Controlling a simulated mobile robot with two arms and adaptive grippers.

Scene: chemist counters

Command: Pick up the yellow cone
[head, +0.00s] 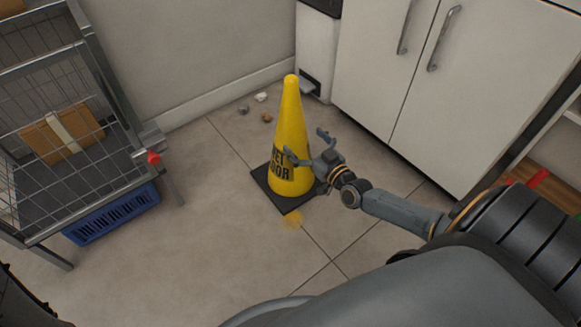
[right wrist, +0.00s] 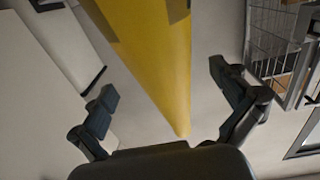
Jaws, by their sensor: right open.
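The yellow cone (head: 291,125) stands upright on its black square base on the tiled floor, with dark lettering on its lower part. My right gripper (head: 306,143) is open at the cone's right side, with one finger in front of the lettering. In the right wrist view the cone (right wrist: 155,50) runs between the two spread fingers of the gripper (right wrist: 168,98), its tip pointing down in the picture. I cannot tell whether a finger touches it. My left gripper is not in view.
A wire-mesh cart (head: 58,110) holding a cardboard box (head: 45,140) stands at the left, with a blue crate (head: 112,217) beneath. White cabinets (head: 480,75) stand at the right. Small litter (head: 262,97) lies behind the cone.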

